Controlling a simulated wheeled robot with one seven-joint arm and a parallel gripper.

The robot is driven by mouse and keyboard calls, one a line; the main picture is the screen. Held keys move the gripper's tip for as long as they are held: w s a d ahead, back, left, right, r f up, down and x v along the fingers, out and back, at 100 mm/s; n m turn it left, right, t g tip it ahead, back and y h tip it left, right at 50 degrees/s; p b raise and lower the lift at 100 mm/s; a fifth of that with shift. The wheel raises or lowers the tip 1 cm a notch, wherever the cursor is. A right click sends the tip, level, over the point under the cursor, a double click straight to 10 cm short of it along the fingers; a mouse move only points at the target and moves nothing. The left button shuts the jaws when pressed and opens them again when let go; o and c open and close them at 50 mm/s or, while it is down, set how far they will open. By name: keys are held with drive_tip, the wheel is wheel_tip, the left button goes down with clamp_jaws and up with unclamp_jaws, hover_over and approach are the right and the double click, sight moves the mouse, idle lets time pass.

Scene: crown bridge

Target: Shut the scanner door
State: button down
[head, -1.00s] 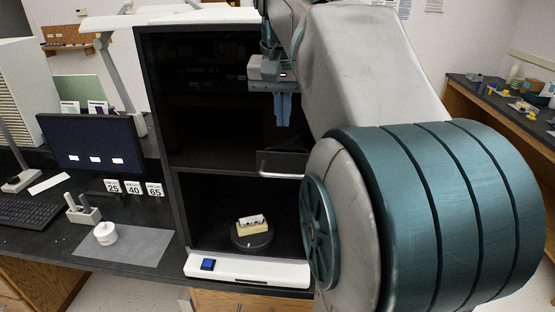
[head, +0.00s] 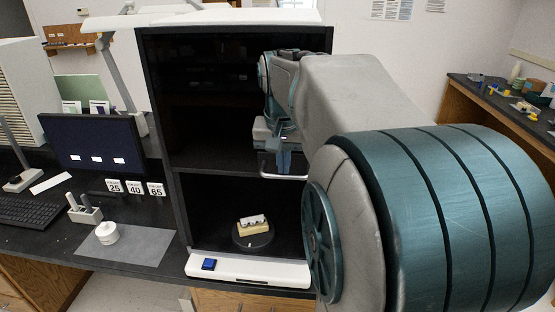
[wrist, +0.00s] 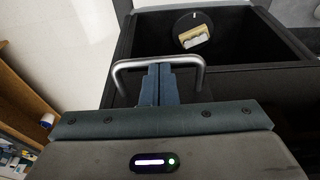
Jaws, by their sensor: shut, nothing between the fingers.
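The scanner is a tall black cabinet with a white top and a white base (head: 250,270). Its dark glossy door (head: 210,110) covers the upper part, and the lower part is open. A light bar handle (head: 268,176) is at the door's lower edge; the handle also shows in the wrist view (wrist: 128,64). My gripper (head: 284,172) is shut and empty at the handle. In the wrist view its fingers (wrist: 160,68) reach the handle's bar between its two legs; whether they touch is unclear. Inside, a dental model (head: 253,225) sits on a round dark turntable (head: 252,242).
Left of the scanner are a monitor (head: 90,146), number cards (head: 134,187), a small holder (head: 85,213) and a white round piece (head: 107,233) on a grey mat (head: 150,245). A cluttered side bench (head: 500,105) stands at right.

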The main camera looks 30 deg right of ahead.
drive_tip(key=s+a+b+x, duration=0.1)
drive_tip(key=s+b+x, duration=0.1)
drive_tip(key=b+x, duration=0.5)
drive_tip(key=s+a+f+b+x, duration=0.1)
drive_tip(key=b+x, duration=0.7)
drive_tip(key=x, duration=0.6)
drive_tip(key=s+a+b+x, duration=0.2)
drive_tip(key=b+x, duration=0.5)
drive_tip(key=x, duration=0.4)
drive_tip(key=shift+s+f+b, duration=0.2)
drive_tip(key=shift+f+b, duration=0.2)
drive_tip(key=shift+f, duration=0.1)
drive_tip(key=shift+r, duration=0.1)
drive_tip(key=shift+d+r, duration=0.1)
drive_tip(key=shift+r, duration=0.05)
drive_tip(key=shift+r+p, duration=0.25)
drive_tip(key=shift+p, duration=0.2)
drive_tip(key=w+d+p+v, duration=0.1)
drive_tip(key=p+v, duration=0.3)
drive_tip(key=v, duration=0.8)
drive_tip(key=shift+a+r, duration=0.2)
drive_tip(key=shift+r, duration=0.35)
drive_tip(key=s+a+f+n+y+p, duration=0.1)
drive_tip(key=s+a+n+p, duration=0.5)
drive_tip(key=s+a+p, duration=0.3)
drive_tip(key=s+a, duration=0.2)
drive_tip(key=a, duration=0.1)
drive_tip(key=shift+s+f+n+t, duration=0.3)
drive_tip(key=shift+t, duration=0.1)
